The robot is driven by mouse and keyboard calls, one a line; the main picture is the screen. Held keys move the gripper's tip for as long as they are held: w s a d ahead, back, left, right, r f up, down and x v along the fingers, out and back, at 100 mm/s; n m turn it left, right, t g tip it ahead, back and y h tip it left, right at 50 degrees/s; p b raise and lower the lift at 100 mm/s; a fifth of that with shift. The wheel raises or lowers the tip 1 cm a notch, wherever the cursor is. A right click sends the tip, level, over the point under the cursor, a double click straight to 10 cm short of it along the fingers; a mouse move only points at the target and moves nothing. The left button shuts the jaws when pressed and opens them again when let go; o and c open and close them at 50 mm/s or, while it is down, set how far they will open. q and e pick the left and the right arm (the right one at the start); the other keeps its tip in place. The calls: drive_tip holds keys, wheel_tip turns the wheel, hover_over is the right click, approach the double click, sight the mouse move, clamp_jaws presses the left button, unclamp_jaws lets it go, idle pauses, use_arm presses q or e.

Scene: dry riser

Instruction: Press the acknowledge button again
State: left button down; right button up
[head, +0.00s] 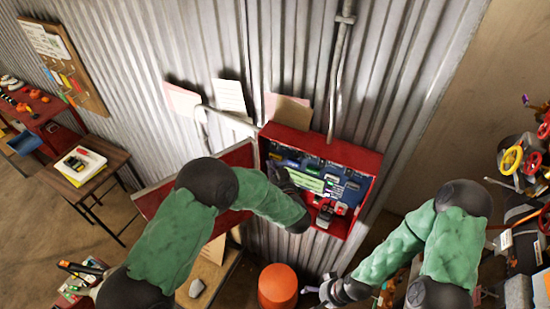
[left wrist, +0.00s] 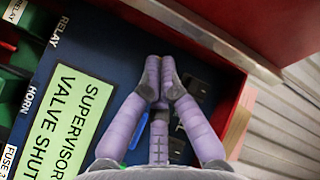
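The open red panel box (head: 300,139) on the wall holds a dark blue board with switches and small lights. A green label (head: 302,178) reads "SUPERVISORY VALVE SHUT" in the left wrist view (left wrist: 78,125). My left gripper (head: 276,172) is at the box's upper left; its purple fingers (left wrist: 160,75) are together at the tips over dark blocks (left wrist: 200,88) beside the label. They hide part of these blocks; contact cannot be told. I cannot identify the acknowledge button. My right gripper (head: 319,293) is low, away from the box; its opening is unclear.
The red door (head: 160,196) stands open to the left of the box. An orange bucket (head: 278,287) stands below. A conduit (head: 338,75) runs down the corrugated wall. Valves with red and yellow handwheels (head: 511,160) crowd the right side.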

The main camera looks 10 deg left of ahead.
use_arm(q)
drive_tip(key=shift+w, duration=0.15)
idle(0.3)
drive_tip(key=shift+w+d, duration=0.15)
drive_tip(key=shift+w, duration=0.15)
drive_tip(key=shift+w+d, duration=0.15)
drive_tip(key=shift+w, duration=0.3)
idle(0.8)
drive_tip(key=shift+s, duration=0.15)
drive_tip(key=shift+s+a, duration=0.3)
drive_tip(key=shift+s, duration=0.45)
drive_tip(key=shift+s+a+p, duration=0.2)
drive_tip(key=shift+s+a, duration=0.05)
drive_tip(key=shift+s, duration=0.55)
drive_tip(key=shift+s+a+p, duration=0.25)
drive_tip(key=shift+s, duration=0.55)
drive_tip(key=shift+s+a+p, duration=0.2)
drive_tip(key=shift+s+a, duration=0.05)
drive_tip(key=shift+s, duration=0.55)
